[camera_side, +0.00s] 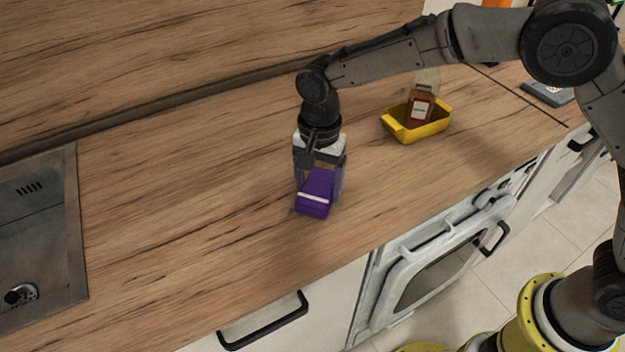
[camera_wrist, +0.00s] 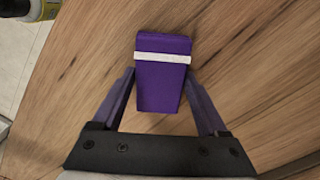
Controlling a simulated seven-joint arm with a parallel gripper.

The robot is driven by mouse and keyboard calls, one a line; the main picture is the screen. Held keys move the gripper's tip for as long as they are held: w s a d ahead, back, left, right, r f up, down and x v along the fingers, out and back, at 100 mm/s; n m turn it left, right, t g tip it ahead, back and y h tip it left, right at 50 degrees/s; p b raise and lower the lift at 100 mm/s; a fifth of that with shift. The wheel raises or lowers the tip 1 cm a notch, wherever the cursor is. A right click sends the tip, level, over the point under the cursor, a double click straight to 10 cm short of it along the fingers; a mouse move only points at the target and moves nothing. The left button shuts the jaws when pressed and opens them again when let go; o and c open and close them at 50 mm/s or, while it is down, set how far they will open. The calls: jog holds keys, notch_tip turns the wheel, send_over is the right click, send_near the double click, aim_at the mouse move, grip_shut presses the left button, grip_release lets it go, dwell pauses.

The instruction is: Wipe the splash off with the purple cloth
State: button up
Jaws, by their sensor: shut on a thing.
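The purple cloth (camera_side: 316,188) is a folded block with a white stripe. It is at my gripper (camera_side: 318,190), low over the oak worktop in the side view. In the wrist view the cloth (camera_wrist: 162,80) sits between the two fingers of my gripper (camera_wrist: 160,88), which is shut on it. I cannot tell whether the cloth touches the worktop. No splash shows on the worktop or the oak splashback (camera_side: 150,50) in either view; any part under the cloth or behind my arm is hidden.
A yellow tray (camera_side: 436,127) holding a brown bottle (camera_side: 421,107) with a pale label stands to the right. A steel sink (camera_side: 40,235) is set in at the left. An oven (camera_side: 435,265) is below the front edge. The worktop between sink and gripper is clear.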

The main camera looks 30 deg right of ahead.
jog(key=shift+s+d, duration=0.2)
jog(key=shift+s, duration=0.05)
jog(key=shift+s+d+f, duration=0.15)
jog(key=shift+s+d, duration=0.4)
jog(key=shift+s, duration=0.1)
jog(key=shift+w+a, duration=0.95)
jog(key=shift+w, duration=0.15)
jog(key=shift+r, duration=0.2)
jog(key=shift+r, duration=2.5)
